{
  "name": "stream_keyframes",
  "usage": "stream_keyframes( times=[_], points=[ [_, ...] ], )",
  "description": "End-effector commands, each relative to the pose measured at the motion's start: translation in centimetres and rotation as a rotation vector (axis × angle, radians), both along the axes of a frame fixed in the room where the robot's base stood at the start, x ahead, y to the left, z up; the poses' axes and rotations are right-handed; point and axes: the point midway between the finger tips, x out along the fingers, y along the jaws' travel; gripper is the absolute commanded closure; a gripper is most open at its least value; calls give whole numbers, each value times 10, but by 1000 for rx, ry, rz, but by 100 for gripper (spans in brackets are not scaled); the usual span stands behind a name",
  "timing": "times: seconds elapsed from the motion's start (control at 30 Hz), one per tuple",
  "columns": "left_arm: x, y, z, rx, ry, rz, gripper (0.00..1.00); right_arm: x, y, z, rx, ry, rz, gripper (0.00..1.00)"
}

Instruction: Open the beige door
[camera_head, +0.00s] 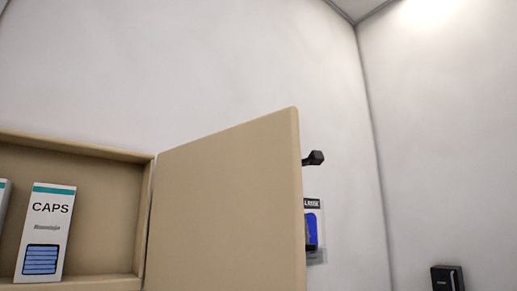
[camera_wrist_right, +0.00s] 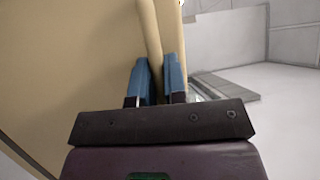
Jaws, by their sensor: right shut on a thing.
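The beige door (camera_head: 225,200) stands swung out from the cabinet (camera_head: 75,145), with its hinge side at the left and its free edge at the right. My right gripper is hidden in the head view. My left gripper shows in neither view.
A white box marked CAPS (camera_head: 46,232) stands inside the cabinet, with part of another box (camera_head: 3,205) at its left. A blue and white item (camera_head: 316,230) is partly hidden behind the door edge. A small black box (camera_head: 447,278) is at the lower right.

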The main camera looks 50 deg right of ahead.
Motion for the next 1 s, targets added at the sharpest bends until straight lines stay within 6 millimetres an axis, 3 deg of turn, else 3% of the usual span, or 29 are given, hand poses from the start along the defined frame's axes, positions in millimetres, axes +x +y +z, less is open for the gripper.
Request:
stream_keyframes(
  times=[0.27,0.3,0.37,0.73,1.0],
  points=[
    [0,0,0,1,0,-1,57,0,0,0,2,1,-1,100],
    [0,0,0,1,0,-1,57,0,0,0,2,1,-1,84],
    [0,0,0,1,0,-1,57,0,0,0,2,1,-1,78],
    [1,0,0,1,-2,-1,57,3,-5,-1,2,2,-1,78],
    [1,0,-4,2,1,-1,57,16,-43,-7,4,4,-2,78]
  ],
)
